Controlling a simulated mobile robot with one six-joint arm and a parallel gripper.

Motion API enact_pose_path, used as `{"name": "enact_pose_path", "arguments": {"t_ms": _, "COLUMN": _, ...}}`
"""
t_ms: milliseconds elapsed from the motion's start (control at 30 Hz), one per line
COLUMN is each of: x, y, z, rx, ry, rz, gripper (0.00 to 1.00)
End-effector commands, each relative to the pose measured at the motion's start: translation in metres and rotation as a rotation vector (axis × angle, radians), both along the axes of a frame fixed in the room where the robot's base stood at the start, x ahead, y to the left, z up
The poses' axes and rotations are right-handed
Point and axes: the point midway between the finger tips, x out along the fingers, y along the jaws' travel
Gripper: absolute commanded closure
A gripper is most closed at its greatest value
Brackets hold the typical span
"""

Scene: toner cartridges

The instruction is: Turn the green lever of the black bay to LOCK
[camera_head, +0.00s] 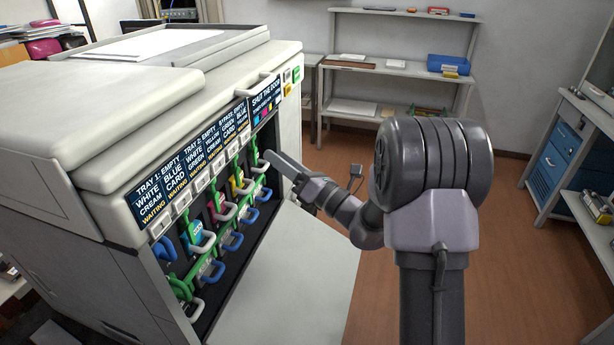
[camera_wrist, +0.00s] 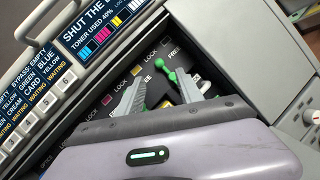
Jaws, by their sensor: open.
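The black bay is the rightmost one in the open front of the printer (camera_head: 235,100). In the head view its green lever (camera_head: 254,150) is small and close to my gripper (camera_head: 272,157). In the wrist view my gripper (camera_wrist: 161,76) is open, and the green lever (camera_wrist: 171,76) with its round knob shows between the two fingers. I cannot tell whether a finger touches it. LOCK and FREE labels are on the dark panel behind, FREE to the right of LOCK. The lower part of the lever is partly hidden by the fingers.
The printer's front door (camera_head: 285,275) is folded down below the bays. Several other bays to the left have green levers, white handles and blue handles. A sign panel (camera_wrist: 95,25) runs above the bays.

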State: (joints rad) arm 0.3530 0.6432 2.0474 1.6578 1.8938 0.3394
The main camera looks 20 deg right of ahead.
Motion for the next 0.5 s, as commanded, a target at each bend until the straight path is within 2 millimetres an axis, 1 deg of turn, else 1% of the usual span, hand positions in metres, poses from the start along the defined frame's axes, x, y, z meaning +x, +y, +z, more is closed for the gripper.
{"name": "enact_pose_path", "arguments": {"t_ms": 33, "x": -0.013, "y": -0.011, "z": -0.003, "rx": 0.004, "ry": 0.005, "rz": -0.006, "gripper": 0.56}}
{"name": "enact_pose_path", "arguments": {"t_ms": 100, "x": -0.032, "y": -0.023, "z": -0.01, "rx": 0.003, "ry": 0.004, "rz": -0.005, "gripper": 0.56}}
{"name": "enact_pose_path", "arguments": {"t_ms": 233, "x": -0.061, "y": -0.04, "z": -0.02, "rx": 0.002, "ry": 0.004, "rz": -0.004, "gripper": 0.56}}
{"name": "enact_pose_path", "arguments": {"t_ms": 300, "x": -0.072, "y": -0.047, "z": -0.024, "rx": 0.002, "ry": 0.003, "rz": -0.003, "gripper": 0.56}}
{"name": "enact_pose_path", "arguments": {"t_ms": 400, "x": -0.082, "y": -0.053, "z": -0.027, "rx": 0.001, "ry": 0.002, "rz": -0.001, "gripper": 0.56}}
{"name": "enact_pose_path", "arguments": {"t_ms": 500, "x": -0.086, "y": -0.054, "z": -0.029, "rx": 0.0, "ry": 0.002, "rz": 0.002, "gripper": 0.56}}
